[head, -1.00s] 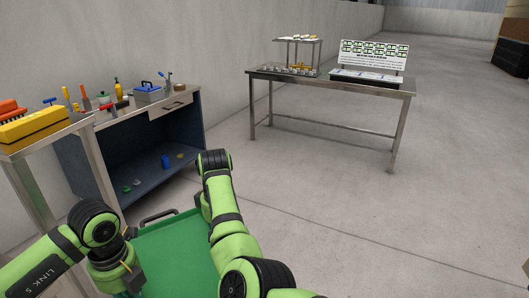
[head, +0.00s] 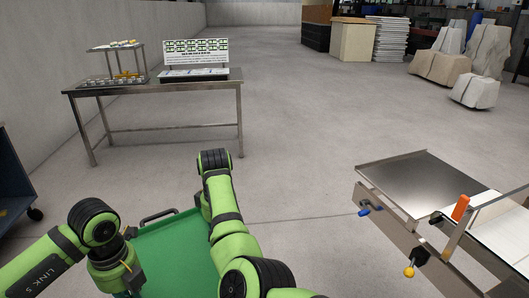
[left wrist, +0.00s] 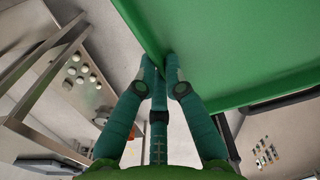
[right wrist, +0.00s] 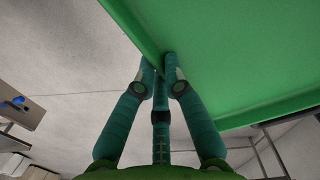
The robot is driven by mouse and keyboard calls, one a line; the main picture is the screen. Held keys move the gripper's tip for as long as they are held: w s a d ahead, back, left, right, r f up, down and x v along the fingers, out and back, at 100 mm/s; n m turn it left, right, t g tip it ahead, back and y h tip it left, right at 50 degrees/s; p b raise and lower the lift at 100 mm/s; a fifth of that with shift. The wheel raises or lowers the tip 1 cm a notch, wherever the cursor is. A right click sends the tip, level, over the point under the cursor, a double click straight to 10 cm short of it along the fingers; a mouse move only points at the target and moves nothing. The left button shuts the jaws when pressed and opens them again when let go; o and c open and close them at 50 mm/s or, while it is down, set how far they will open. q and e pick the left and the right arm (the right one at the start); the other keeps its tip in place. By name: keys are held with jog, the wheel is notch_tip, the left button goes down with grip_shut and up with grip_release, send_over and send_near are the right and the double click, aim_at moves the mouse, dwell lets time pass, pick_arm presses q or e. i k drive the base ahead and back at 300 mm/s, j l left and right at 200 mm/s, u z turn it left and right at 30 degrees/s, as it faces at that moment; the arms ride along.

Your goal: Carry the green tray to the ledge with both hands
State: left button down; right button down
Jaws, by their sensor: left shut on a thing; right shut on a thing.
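The green tray (head: 175,255) is held low in front of me, between my two arms in the head view. A dark handle (head: 158,215) shows at its far edge. In the left wrist view my left gripper (left wrist: 159,66) is shut on one rim of the tray (left wrist: 240,50). In the right wrist view my right gripper (right wrist: 159,68) is shut on the opposite rim of the tray (right wrist: 240,60). In the head view the arms hide both side rims and the fingertips. I cannot tell which surface is the ledge.
A steel table (head: 190,93) with a small rack (head: 115,62) and a sign board (head: 196,52) stands ahead left. A machine with a flat metal plate (head: 420,175) and an orange handle (head: 460,207) is at right. Stones (head: 440,68) lie far right. Open floor lies between.

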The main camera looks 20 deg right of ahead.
aim_at(428, 182)
jog(key=z, duration=1.15)
jog(key=i+j+z, duration=0.4)
jog(key=i+j, duration=0.85)
jog(key=i, duration=0.2)
jog(key=i+j, duration=0.1)
jog(key=i, duration=0.4)
jog(key=i+j, duration=0.15)
jog(key=i, duration=0.35)
jog(key=i+z, duration=0.1)
jog(key=z, duration=0.6)
jog(key=i+z, duration=0.15)
jog(key=z, duration=1.1)
